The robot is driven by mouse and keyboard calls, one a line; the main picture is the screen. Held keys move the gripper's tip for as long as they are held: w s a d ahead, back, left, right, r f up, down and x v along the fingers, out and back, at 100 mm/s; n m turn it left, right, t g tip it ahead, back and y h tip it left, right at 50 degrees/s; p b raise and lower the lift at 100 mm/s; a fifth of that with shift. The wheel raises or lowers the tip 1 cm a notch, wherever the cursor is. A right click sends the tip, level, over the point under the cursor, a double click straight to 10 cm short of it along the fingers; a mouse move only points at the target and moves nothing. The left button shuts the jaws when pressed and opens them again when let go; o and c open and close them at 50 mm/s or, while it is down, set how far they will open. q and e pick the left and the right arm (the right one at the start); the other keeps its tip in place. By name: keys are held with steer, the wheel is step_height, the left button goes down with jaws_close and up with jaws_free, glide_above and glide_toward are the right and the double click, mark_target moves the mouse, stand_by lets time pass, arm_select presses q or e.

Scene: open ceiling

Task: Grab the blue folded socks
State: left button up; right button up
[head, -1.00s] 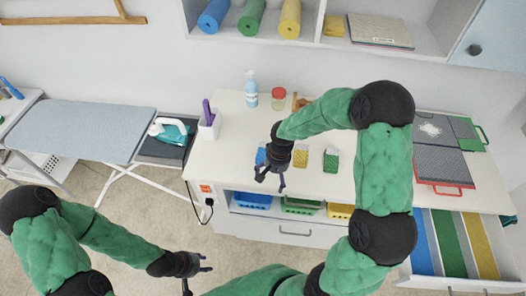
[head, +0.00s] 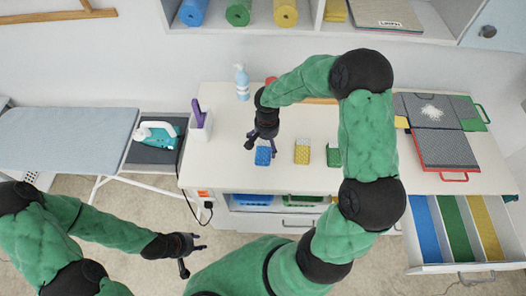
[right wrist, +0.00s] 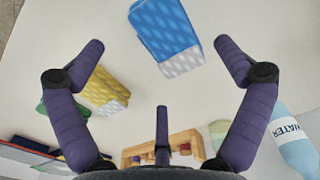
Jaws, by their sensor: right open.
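The blue folded socks (head: 263,156), blue with a pale patterned end, lie on the white table (head: 225,165). My right gripper (head: 262,143) is open above the table, just behind them in the head view. In the right wrist view, the socks (right wrist: 168,35) show at the top, between and partly beyond the open fingers (right wrist: 160,48); nothing is held. Yellow folded socks (head: 302,151) and green folded socks (head: 333,155) lie to their right. My left gripper (head: 194,258) hangs empty in front of the table, fingers apart.
A purple-filled holder (head: 201,125) stands left of the socks, and a blue-white bottle (head: 242,83) behind. Grey mats (head: 445,148) lie on the right. Below them, a divided drawer (head: 455,228) stands open. An ironing board (head: 70,140) is at left.

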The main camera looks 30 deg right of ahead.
mark_target(267, 150)
steer(key=shift+w+d+f, duration=0.1)
steer(key=shift+w+f, duration=0.05)
steer(key=shift+f, duration=2.8)
steer(key=shift+r, duration=0.1)
steer(key=shift+c, duration=0.3)
steer(key=c, duration=1)
